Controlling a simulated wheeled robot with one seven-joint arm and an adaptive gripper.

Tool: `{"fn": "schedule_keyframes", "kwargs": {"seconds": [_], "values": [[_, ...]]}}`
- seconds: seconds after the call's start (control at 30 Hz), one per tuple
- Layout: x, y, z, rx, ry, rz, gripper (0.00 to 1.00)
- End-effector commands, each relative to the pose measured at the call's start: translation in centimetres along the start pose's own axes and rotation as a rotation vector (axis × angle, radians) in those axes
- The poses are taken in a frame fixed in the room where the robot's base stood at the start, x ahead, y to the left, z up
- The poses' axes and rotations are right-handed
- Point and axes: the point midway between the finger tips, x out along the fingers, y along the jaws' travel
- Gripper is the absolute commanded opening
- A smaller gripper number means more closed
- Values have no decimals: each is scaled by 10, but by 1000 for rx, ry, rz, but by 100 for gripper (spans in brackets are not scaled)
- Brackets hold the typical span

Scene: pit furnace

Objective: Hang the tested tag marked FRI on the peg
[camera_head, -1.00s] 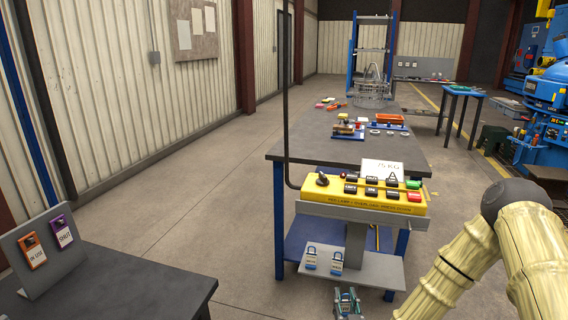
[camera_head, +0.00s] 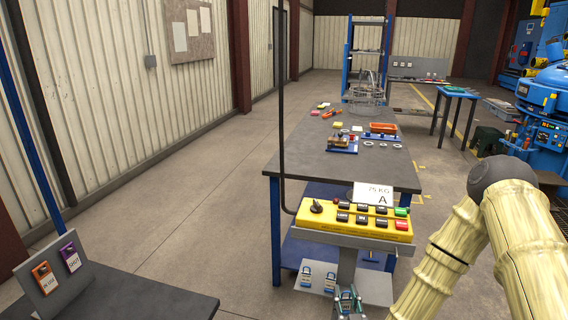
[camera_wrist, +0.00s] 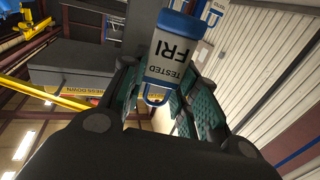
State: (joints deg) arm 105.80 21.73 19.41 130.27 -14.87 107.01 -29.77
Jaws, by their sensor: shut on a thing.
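The white tag with a blue top, marked TESTED FRI (camera_wrist: 170,50), is upside down in the wrist view, between the green-padded fingers of my gripper (camera_wrist: 165,105). A blue loop (camera_wrist: 157,96) shows at its lower end there. Two similar blue-and-white tags, a left one (camera_head: 306,276) and a right one (camera_head: 330,282), are at that plate. I cannot make out an empty peg.
The yellow control box (camera_head: 355,220) stands above the grey plate (camera_head: 372,290), before the long dark table (camera_head: 410,178). At lower left, a stand holds an orange tag (camera_head: 44,279) and a purple tag (camera_head: 71,256). Open floor (camera_head: 190,200) lies between.

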Motion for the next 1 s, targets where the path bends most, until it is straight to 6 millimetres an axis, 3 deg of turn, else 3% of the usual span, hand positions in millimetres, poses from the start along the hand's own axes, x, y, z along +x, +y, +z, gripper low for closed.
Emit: {"fn": "schedule_keyframes", "kwargs": {"seconds": [1.0], "values": [[-6, 20, 25, 2, 5, 154, 14]]}}
